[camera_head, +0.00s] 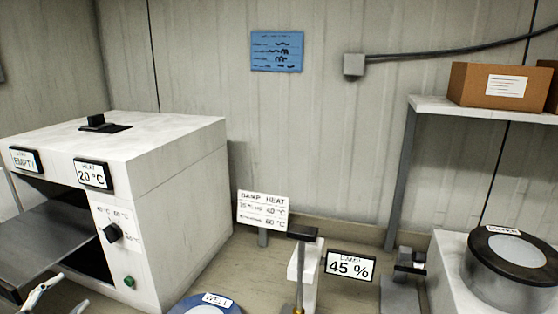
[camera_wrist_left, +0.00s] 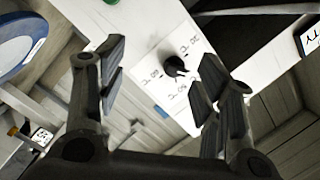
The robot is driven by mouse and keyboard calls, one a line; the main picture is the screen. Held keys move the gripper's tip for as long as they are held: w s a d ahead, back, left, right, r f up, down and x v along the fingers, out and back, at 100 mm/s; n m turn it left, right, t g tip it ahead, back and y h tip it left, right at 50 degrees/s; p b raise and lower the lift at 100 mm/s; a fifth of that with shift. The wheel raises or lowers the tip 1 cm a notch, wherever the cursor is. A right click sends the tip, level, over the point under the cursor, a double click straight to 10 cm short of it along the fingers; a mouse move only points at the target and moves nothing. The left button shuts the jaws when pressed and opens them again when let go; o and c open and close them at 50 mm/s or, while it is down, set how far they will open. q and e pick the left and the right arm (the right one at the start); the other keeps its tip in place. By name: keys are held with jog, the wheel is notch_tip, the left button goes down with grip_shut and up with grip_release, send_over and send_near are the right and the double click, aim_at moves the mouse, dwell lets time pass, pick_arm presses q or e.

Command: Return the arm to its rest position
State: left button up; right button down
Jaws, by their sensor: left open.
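My left gripper (camera_head: 40,291) shows at the lower left edge of the head view, in front of the white oven. In the left wrist view its two dark fingers (camera_wrist_left: 160,82) are spread wide with nothing between them. Beyond the fingers is the oven's dial panel, with the black dial (camera_wrist_left: 175,66); the dial also shows in the head view (camera_head: 112,232). Whether the fingers are near the panel or well away from it is hard to tell. My right gripper is in neither view.
The white oven (camera_head: 185,215) has an open dark slot with a grey shelf (camera_head: 45,240) jutting out at left. A box (camera_head: 490,85) sits on a raised shelf.

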pick_arm(q)
jog(key=s+d+f+n+g+y, duration=0.2)
jog(key=s+d+f+n+g, duration=0.25)
jog(key=s+d+f, duration=0.45)
jog(key=s+d+f+n+g+y, duration=0.2)
jog(key=s+d+f+n+g, duration=0.35)
jog(key=f, duration=0.45)
jog(key=s+d+f+g+h, duration=0.1)
jog(key=s+d+g+h, duration=0.25)
jog(key=s+d, duration=0.85)
notch_tip(320, 180, down, 25)
jog(key=d+g, duration=0.1)
jog(key=d, duration=0.1)
jog(key=s+a+f+m+g, duration=0.1)
jog(key=s+a+f, duration=0.2)
jog(key=s+f, duration=1.3)
jog(key=shift+s+a+f+y, duration=0.2)
jog(key=shift+f+y, duration=0.25)
jog(key=shift+f, duration=0.05)
